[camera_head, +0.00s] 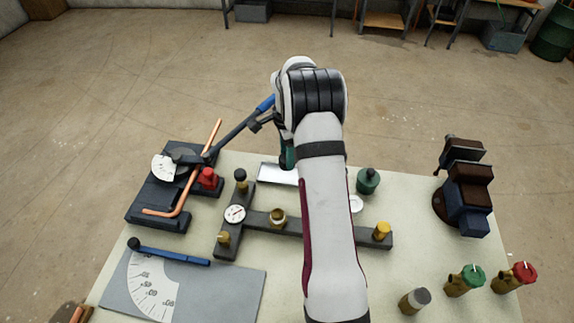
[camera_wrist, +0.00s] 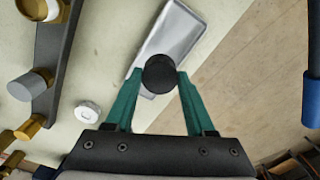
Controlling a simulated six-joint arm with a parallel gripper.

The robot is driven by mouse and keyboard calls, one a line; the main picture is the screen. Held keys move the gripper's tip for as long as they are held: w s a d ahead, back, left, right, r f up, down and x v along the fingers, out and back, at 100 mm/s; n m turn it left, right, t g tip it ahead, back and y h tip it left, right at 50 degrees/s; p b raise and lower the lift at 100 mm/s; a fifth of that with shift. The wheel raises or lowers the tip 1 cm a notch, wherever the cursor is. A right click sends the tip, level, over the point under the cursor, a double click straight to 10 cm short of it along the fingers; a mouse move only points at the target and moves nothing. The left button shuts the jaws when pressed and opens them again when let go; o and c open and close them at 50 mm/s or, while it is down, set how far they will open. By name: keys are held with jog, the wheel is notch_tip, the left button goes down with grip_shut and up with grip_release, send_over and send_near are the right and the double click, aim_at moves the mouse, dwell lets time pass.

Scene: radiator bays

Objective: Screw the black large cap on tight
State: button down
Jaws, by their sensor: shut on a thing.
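In the wrist view my gripper (camera_wrist: 159,78) has its two teal fingers closed on the sides of a round black cap (camera_wrist: 160,70). The cap appears above the near end of a silver tray (camera_wrist: 180,35). In the head view the tray (camera_head: 278,173) shows beside a teal part of my gripper (camera_head: 288,153), and my arm hides the held cap. A dark bar manifold (camera_head: 330,225) with brass fittings lies nearer the camera, partly behind my arm. An upright brass fitting (camera_head: 278,216) stands on it. I cannot tell which fitting matches the cap.
A pipe bender (camera_head: 155,200) with a blue-handled lever stands left, close to my wrist. A dark green container (camera_head: 367,181) and white disc (camera_head: 356,203) are right of my arm. A vise (camera_head: 465,190) and several capped fittings (camera_head: 465,280) are farther right. Bare bench lies between.

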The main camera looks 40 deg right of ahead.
notch_tip(320, 180, up, 4)
jog(key=shift+r, duration=0.1)
notch_tip(320, 180, up, 2)
jog(key=s+a, duration=0.2)
jog(key=a, duration=0.1)
send_over(277, 213)
jog(key=shift+f, duration=1.6)
jog(key=shift+f, duration=1.1)
jog(key=shift+c, duration=0.9)
grip_release()
